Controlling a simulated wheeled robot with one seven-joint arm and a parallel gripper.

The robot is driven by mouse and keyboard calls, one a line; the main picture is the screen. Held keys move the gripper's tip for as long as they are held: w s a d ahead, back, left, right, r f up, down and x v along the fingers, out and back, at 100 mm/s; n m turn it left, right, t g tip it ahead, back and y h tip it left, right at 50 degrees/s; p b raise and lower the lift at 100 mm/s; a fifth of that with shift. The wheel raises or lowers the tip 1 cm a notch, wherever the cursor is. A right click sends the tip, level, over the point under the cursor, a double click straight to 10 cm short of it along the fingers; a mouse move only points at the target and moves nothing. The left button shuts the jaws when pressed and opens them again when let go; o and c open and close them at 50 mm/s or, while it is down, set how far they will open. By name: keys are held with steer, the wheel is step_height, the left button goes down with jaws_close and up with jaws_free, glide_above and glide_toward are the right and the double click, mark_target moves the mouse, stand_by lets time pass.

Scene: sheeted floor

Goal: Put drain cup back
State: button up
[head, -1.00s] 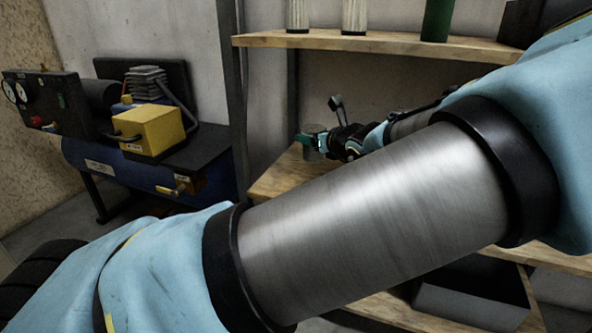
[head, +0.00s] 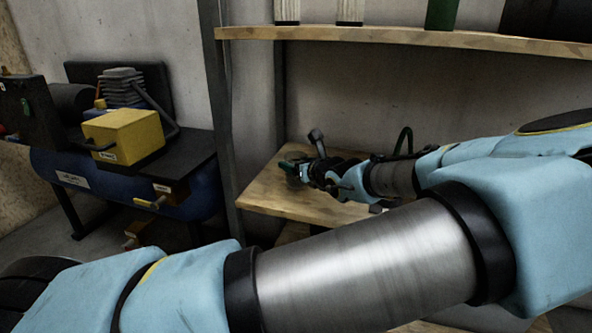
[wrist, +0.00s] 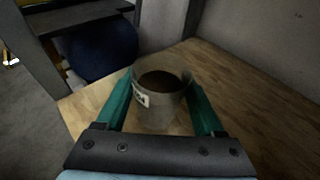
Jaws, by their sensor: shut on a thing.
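The drain cup (wrist: 160,108) is a translucent grey cup with a white label and dark contents, upright in the wrist view. My gripper (wrist: 160,95) has its green fingers on either side of the cup and is shut on it. In the head view my gripper (head: 289,167) is small and dark over the left part of the wooden middle shelf (head: 262,195); the cup is hard to make out there. The cup is over or on the shelf board; I cannot tell whether its base touches.
An upper shelf (head: 400,37) with cylinders hangs above. A dark metal post (head: 222,130) stands left of the middle shelf. A blue compressor (head: 90,180) with a yellow box (head: 123,135) is further left. The shelf around the cup is clear.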

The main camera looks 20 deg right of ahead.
steer(key=shift+f, duration=0.4)
steer(key=shift+f, duration=0.2)
steer(key=o, duration=1.5)
steer(key=shift+r, duration=0.1)
